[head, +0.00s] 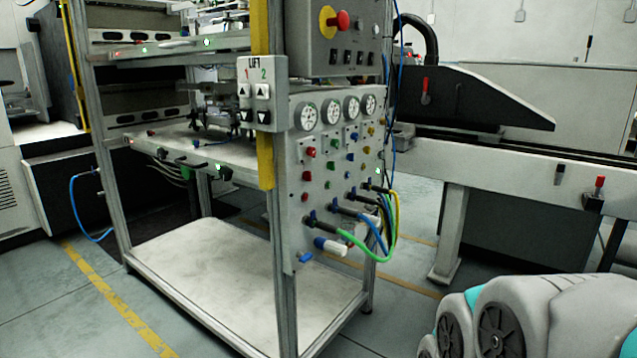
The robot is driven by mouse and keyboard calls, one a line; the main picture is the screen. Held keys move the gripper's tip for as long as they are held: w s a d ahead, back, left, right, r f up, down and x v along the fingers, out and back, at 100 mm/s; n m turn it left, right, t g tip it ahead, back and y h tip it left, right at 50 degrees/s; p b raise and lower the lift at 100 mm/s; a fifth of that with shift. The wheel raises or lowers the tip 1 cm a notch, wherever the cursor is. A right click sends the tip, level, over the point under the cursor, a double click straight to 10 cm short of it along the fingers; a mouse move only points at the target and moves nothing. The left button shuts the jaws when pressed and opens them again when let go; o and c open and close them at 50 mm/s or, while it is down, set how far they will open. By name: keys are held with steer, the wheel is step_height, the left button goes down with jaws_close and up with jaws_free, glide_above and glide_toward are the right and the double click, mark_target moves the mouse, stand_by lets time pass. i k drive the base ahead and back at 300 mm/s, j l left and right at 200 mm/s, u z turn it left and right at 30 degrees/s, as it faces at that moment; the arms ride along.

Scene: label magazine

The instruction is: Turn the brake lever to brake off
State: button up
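No lever is clearly labelled as the brake lever, so I cannot tell which one it is. A small red lever (425,91) stands upright on the dark sloped housing at the right. A red-knobbed handle (599,187) stands upright on a black block on the long rail at the far right. A small blue handle (305,257) sits low on the grey valve panel (297,215), tilted slightly. No brake on or off marking can be read. My gripper is out of view; only pale, rounded links of my arm show at the bottom right.
A metal frame rack with shelves (190,265) fills the left and middle. It carries a LIFT switch box (262,92) and a control box with a red stop button (340,20). Coloured hoses (350,243) stick out from the panel. Floor is open at front left.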

mark_target(425, 89)
steer(key=i+l, duration=0.35)
steer(key=i, duration=0.15)
steer(key=i+l+z, duration=0.15)
steer(key=i+l, duration=0.15)
steer(key=i, duration=0.2)
steer(key=i+l, duration=0.25)
steer(key=i, duration=0.3)
steer(key=l+z, duration=0.05)
